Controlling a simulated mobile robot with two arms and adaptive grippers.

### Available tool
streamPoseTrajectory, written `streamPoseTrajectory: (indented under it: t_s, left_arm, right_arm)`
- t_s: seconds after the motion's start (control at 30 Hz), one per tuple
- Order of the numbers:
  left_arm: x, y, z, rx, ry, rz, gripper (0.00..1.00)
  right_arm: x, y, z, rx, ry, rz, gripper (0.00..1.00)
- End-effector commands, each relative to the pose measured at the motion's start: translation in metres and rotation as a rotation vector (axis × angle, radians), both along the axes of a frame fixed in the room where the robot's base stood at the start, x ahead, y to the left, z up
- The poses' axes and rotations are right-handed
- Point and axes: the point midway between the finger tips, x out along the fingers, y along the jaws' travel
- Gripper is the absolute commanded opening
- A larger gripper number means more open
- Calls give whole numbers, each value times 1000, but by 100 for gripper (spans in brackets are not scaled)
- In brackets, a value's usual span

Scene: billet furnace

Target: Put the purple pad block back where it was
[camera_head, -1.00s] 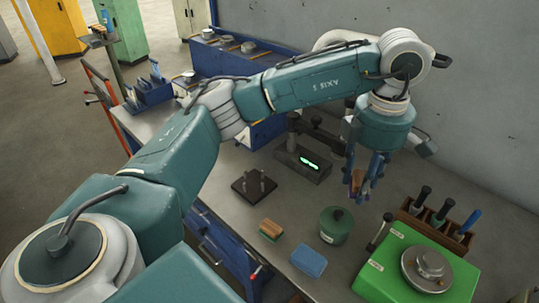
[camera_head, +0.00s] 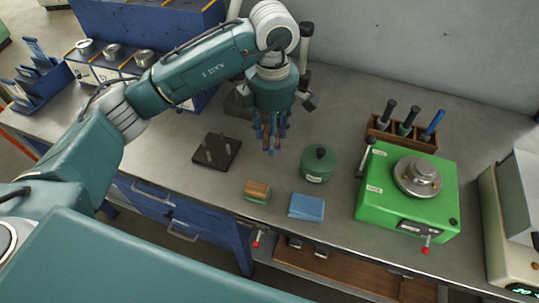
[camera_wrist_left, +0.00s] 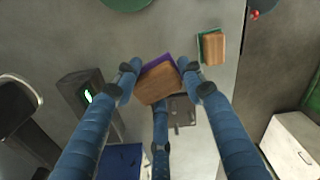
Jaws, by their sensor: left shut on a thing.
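My left gripper (camera_head: 270,146) is shut on the purple pad block (camera_wrist_left: 158,82). In the left wrist view the block is a brown wooden body with a purple strip along one edge, tilted between the blue fingers. In the head view the fingers hide nearly all of it. The gripper hangs above the grey bench, between the dark pegged plate (camera_head: 216,151) and the green lidded tin (camera_head: 318,164). A similar wooden block with a green pad (camera_head: 257,191) lies on the bench, nearer the front edge; it also shows in the left wrist view (camera_wrist_left: 211,47). My right gripper is not in view.
A folded blue cloth (camera_head: 307,207) lies right of the green-pad block. A green machine (camera_head: 405,190) and a wooden tool rack (camera_head: 402,136) stand to the right. A box with a green display (camera_wrist_left: 86,96) is behind the gripper. Bare bench lies around the pegged plate.

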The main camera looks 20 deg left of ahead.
Motion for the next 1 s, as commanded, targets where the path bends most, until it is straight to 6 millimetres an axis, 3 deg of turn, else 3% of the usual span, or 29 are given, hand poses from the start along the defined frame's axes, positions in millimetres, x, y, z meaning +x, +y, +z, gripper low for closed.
streamPoseTrajectory:
  t_s: [0.2,0.47,0.67,1.0]
  left_arm:
    - [-1,1,-42,1,3,0,16]
    - [-1,0,-62,0,2,1,16]
    - [-1,0,-91,-1,3,2,16]
    - [0,0,-98,1,-2,0,16]
  right_arm:
    - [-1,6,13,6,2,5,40]
    - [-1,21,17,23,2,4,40]
    - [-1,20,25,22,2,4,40]
    - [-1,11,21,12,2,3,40]
